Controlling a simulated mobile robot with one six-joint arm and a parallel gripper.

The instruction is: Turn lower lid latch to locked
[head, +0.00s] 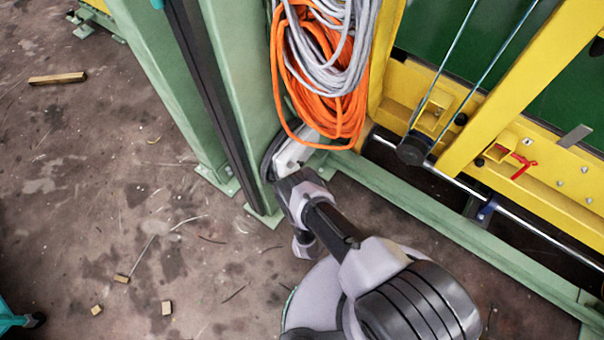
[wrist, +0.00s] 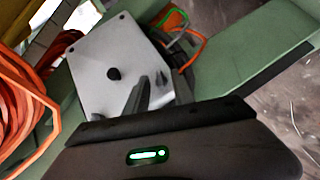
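A light grey lid plate (wrist: 100,52) with small dark fasteners near its corners fills the upper middle of the wrist view. A round black knob (wrist: 114,73), which may be a latch, stands on the plate. My gripper (wrist: 146,88) reaches over the plate's lower right part, beside the knob and apart from it in the picture. Dark grey pointed shapes there look like its fingers, but their gap is unclear. In the head view the plate (head: 293,153) shows partly, below the cables and beyond my gripper. The latch's setting cannot be read.
Orange cable coils (head: 318,95) and grey coils (head: 350,25) hang above the plate. Loose green and orange wires (wrist: 185,38) show beside it. A green post (head: 240,80) stands close by, with yellow framework (head: 510,90) to the right. Floor at left is mostly clear, with wood scraps (head: 58,78).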

